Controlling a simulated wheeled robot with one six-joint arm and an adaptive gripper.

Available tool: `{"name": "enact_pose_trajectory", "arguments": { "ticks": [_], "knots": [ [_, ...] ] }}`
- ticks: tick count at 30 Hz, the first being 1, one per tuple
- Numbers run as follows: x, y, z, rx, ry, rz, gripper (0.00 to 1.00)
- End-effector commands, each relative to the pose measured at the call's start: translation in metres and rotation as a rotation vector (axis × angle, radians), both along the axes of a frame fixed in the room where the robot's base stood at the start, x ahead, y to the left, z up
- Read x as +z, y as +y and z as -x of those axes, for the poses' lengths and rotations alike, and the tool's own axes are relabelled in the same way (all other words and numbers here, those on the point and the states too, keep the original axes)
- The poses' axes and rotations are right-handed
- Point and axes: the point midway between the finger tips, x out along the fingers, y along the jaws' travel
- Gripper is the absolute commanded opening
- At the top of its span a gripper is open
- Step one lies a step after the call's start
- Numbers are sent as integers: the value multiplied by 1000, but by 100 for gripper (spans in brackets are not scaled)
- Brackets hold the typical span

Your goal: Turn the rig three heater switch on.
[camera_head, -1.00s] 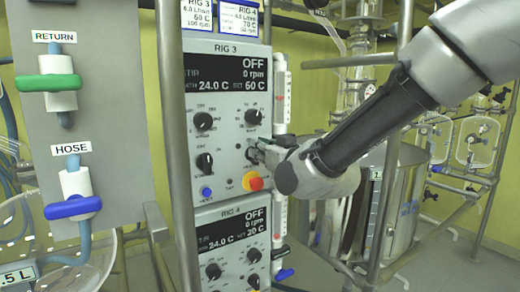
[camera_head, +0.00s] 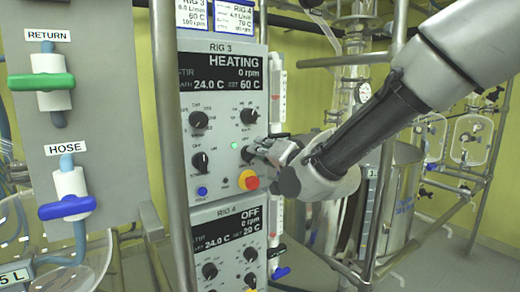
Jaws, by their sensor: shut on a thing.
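The rig three control panel (camera_head: 224,130) stands left of centre. Its display (camera_head: 222,73) reads HEATING, 0 rpm, 24.0 C and set 60 C. A green lamp (camera_head: 234,145) is lit beside the heater switch (camera_head: 247,153), a dark knob at the panel's lower right. My gripper (camera_head: 254,150) reaches in from the right and is shut on this knob; its fingers partly hide the knob and its label.
A red and yellow stop button (camera_head: 248,180) and a blue button (camera_head: 202,191) sit just below. The rig four panel (camera_head: 230,245) is underneath and reads OFF. A metal post (camera_head: 174,150) stands close on the left, and a steel vessel (camera_head: 400,200) on the right.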

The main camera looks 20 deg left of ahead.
Motion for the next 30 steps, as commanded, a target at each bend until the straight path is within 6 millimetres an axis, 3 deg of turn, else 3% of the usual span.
{"name": "enact_pose_trajectory", "arguments": {
  "ticks": [12,29,30],
  "knots": [
    [-4,-2,-2,-1,145,-123,0],
    [-5,-2,-2,-1,167,-140,0],
    [-5,-2,-2,-1,167,-140,22]
  ]
}}
